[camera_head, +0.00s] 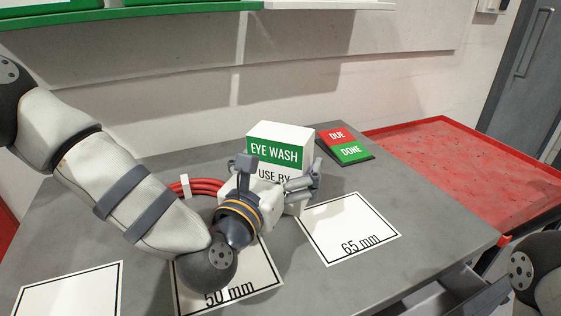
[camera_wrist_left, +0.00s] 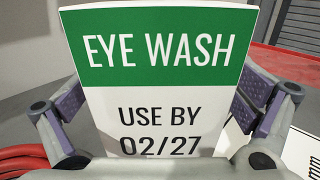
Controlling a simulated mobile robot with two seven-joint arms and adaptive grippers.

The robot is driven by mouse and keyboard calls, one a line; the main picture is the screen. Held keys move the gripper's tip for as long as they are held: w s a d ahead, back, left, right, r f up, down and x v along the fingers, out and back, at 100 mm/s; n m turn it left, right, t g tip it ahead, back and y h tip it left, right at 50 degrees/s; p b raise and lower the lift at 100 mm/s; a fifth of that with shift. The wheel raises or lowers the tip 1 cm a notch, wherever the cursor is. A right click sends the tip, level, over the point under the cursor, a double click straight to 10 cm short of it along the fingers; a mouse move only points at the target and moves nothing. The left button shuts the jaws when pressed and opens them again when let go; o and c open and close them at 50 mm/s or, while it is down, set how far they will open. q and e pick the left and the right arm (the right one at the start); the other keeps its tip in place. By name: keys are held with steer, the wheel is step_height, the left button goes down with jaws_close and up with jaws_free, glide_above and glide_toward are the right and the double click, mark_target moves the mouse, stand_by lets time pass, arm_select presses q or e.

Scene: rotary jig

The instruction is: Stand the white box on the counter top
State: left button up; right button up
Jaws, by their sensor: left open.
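The white box (camera_head: 292,134) stands upright on the grey counter top (camera_head: 388,205). Its front has a green band reading EYE WASH, with USE BY below. My left gripper (camera_head: 301,187) is open in front of the box and hides the lower part of its front. In the left wrist view the box (camera_wrist_left: 160,98) fills the middle, between the two spread fingers of my left gripper (camera_wrist_left: 158,112). I cannot tell whether either finger touches it. The box's lower edge is hidden in the head view. My right gripper is not in view.
A red and green DUE/DONE card (camera_head: 345,146) lies right of the box. Coiled red cable (camera_head: 204,187) lies left of the gripper. Marked sheets lie on the counter, including 65 mm (camera_head: 349,226) and 50 mm (camera_head: 262,285). A red tray (camera_head: 455,160) stands right; a green-edged shelf (camera_head: 180,10) hangs above.

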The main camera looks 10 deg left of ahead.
arm_select(q)
steer(key=shift+r, duration=0.2)
steer(key=s, duration=0.3)
steer(key=s+a, duration=0.1)
steer(key=s, duration=0.2)
steer(key=s+p, duration=0.1)
steer(key=s, duration=0.2)
steer(key=shift+s+a+r, duration=0.15)
steer(key=shift+a+r, duration=0.05)
steer(key=shift+a, duration=0.2)
steer(key=shift+s+a+p, duration=0.25)
steer(key=shift+s+p, duration=0.8)
steer(key=shift+s, duration=0.2)
steer(key=shift+f, duration=0.25)
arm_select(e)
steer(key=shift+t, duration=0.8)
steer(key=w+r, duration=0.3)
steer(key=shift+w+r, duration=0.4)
